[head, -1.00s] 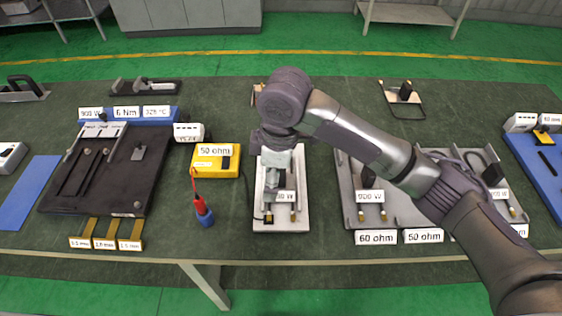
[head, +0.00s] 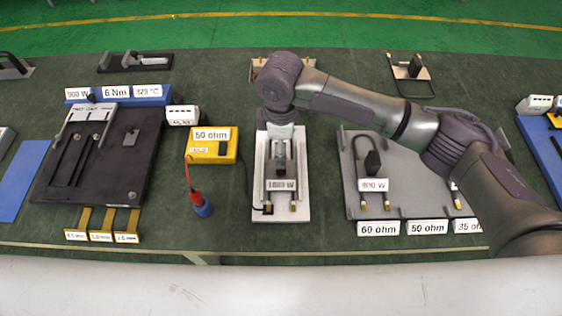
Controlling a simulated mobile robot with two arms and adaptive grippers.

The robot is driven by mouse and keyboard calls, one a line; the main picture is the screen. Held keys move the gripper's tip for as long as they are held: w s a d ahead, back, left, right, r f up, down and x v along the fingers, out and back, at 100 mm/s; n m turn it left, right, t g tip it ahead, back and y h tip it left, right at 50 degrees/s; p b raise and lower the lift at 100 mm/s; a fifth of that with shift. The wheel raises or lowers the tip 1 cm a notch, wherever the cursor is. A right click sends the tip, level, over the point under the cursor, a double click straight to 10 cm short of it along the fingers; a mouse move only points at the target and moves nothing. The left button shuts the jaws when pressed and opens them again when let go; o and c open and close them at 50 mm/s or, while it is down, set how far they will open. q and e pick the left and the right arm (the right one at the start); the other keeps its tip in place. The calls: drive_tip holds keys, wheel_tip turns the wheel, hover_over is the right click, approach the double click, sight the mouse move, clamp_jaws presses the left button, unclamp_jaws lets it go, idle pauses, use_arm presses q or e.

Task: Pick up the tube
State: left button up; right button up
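A heating tube with two brass-coloured ends (head: 293,206) and a "1000 W" label lies on a light plate (head: 300,216) in the middle of the table. My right gripper (head: 279,156) points down over the upper part of this tube. The wrist hides much of the fingers and the tube's far end, so I cannot tell whether the fingers are open or closed on it. Another tube, labelled "900 W" (head: 373,186), stands on the grey tray (head: 409,178) to the right. My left gripper is not in view.
A yellow "50 ohm" meter (head: 211,151) and a red-and-blue probe (head: 201,205) are just left of the plate. A black fixture (head: 98,160) stands farther left. Resistance labels (head: 378,229) line the grey tray's front. A blue panel (head: 548,160) is at the far right.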

wheel_tip(320, 180, down, 4)
drive_tip(key=shift+s+r+p, duration=0.15)
drive_tip(key=shift+r+p, duration=0.1)
drive_tip(key=shift+p, duration=0.4)
drive_tip(key=shift+f, duration=0.6)
drive_tip(key=shift+r, duration=0.1)
drive_tip(key=c, duration=1.4)
drive_tip(key=shift+c, duration=0.2)
